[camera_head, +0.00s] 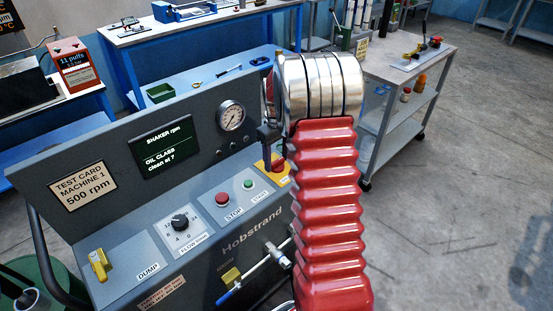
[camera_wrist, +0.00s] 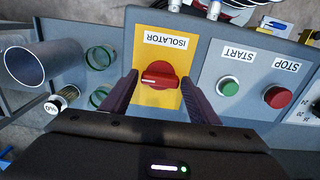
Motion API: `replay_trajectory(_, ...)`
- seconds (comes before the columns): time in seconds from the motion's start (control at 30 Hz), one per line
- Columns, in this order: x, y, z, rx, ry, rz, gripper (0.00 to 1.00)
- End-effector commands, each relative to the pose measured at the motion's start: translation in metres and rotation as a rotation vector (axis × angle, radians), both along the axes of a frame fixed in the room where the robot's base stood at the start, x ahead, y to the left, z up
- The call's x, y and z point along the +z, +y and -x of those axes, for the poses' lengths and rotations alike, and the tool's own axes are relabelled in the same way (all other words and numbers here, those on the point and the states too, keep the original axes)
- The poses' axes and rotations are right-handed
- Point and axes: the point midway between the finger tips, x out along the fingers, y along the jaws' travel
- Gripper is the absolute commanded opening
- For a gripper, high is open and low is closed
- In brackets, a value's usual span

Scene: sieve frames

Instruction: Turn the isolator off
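The isolator is a red rotary knob (camera_wrist: 158,75) on a yellow plate (camera_wrist: 163,45) marked ISOLATOR, upside down in the wrist view. Its grip bar lies roughly level there, with a pale mark towards the left. My gripper (camera_wrist: 160,84) is open, with one dark finger on each side of the knob's near part. Gaps show between the fingers and the knob; I see no contact. In the head view the yellow isolator plate (camera_head: 284,178) is partly hidden behind my gripper (camera_head: 268,140) and my red arm.
A green START button (camera_wrist: 229,86) and a red STOP button (camera_wrist: 277,97) sit beside the isolator. A grey tube (camera_wrist: 27,65) stands at the other side. The head view shows a yellow DUMP handle (camera_head: 99,264), a flow dial (camera_head: 180,222) and a gauge (camera_head: 231,115).

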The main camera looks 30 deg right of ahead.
Motion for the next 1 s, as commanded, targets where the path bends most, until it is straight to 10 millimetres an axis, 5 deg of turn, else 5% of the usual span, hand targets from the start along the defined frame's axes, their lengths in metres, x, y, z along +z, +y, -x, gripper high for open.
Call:
replay_trajectory(0.13, 0.0, 0.0, 0.0, -0.001, 0.001, -0.001, 0.66)
replay_trajectory(0.57, 0.01, 0.0, 0.0, -0.001, -0.001, 0.001, 0.66)
replay_trajectory(1.0, 0.079, 0.0, 0.0, -0.001, -0.001, 0.001, 0.66)
